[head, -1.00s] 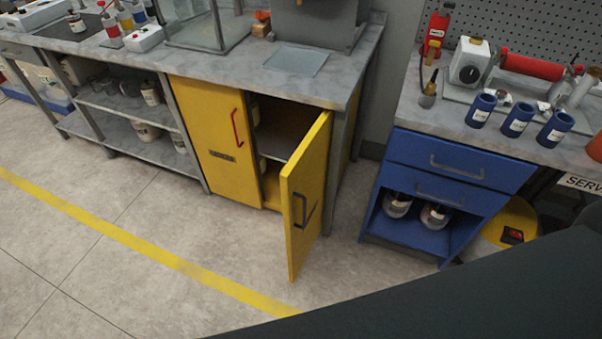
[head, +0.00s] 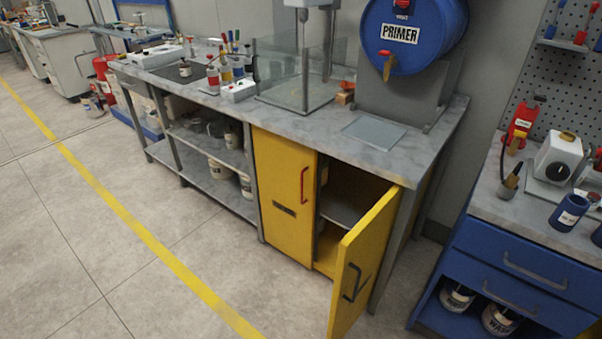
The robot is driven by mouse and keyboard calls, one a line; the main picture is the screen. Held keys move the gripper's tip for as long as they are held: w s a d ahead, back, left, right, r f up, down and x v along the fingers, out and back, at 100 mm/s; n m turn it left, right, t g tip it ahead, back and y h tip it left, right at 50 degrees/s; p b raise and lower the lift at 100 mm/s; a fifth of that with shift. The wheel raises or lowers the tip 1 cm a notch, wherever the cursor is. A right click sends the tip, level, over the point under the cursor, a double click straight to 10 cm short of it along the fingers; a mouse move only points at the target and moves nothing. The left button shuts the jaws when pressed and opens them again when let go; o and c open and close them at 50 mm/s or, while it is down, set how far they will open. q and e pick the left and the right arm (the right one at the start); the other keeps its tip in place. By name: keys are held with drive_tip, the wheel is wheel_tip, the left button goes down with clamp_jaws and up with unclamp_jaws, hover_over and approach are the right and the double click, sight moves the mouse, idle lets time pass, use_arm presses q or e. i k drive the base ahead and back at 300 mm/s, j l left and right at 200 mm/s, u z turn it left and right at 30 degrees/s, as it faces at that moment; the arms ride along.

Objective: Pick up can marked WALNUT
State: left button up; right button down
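I cannot make out a label reading WALNUT on any can. In the head view, pale cans stand on the shelves under the long bench, one on the upper shelf (head: 233,139) and one at the right of the lower shelf (head: 246,187). The yellow cabinet's right door (head: 362,265) stands open; its inside is mostly hidden, with a small part of a container (head: 324,174) showing. Two labelled containers (head: 457,298) (head: 502,319) sit in the blue cabinet's open bay; their text is too small to read surely. Neither of my grippers is in view.
A blue drawer cabinet (head: 520,265) is at right, with a blue canister (head: 568,212) on top. Open floor (head: 130,240) with a yellow line lies in front.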

sight(186, 70)
drive_tip(key=i+j+u, duration=1)
drive_tip(key=i, duration=0.2)
drive_tip(key=i+u, duration=0.35)
drive_tip(key=i+z, duration=0.1)
drive_tip(key=i, duration=0.35)
drive_tip(key=i+j+z, duration=0.15)
drive_tip(key=i, duration=0.3)
drive_tip(key=i+j+z, duration=0.1)
drive_tip(key=i, duration=0.3)
drive_tip(key=i+j+z, duration=0.1)
drive_tip(key=z, duration=0.3)
drive_tip(key=i+j+z, duration=0.2)
drive_tip(key=i+z, duration=0.25)
drive_tip(key=j+z, duration=0.25)
drive_tip(key=z, duration=0.15)
drive_tip(key=i+j+z, duration=0.2)
drive_tip(key=z, duration=0.25)
drive_tip(key=j+z, duration=0.65)
drive_tip(key=j, duration=0.15)
drive_tip(key=i+j+z, duration=0.1)
drive_tip(key=j+z, duration=0.2)
drive_tip(key=j, duration=0.15)
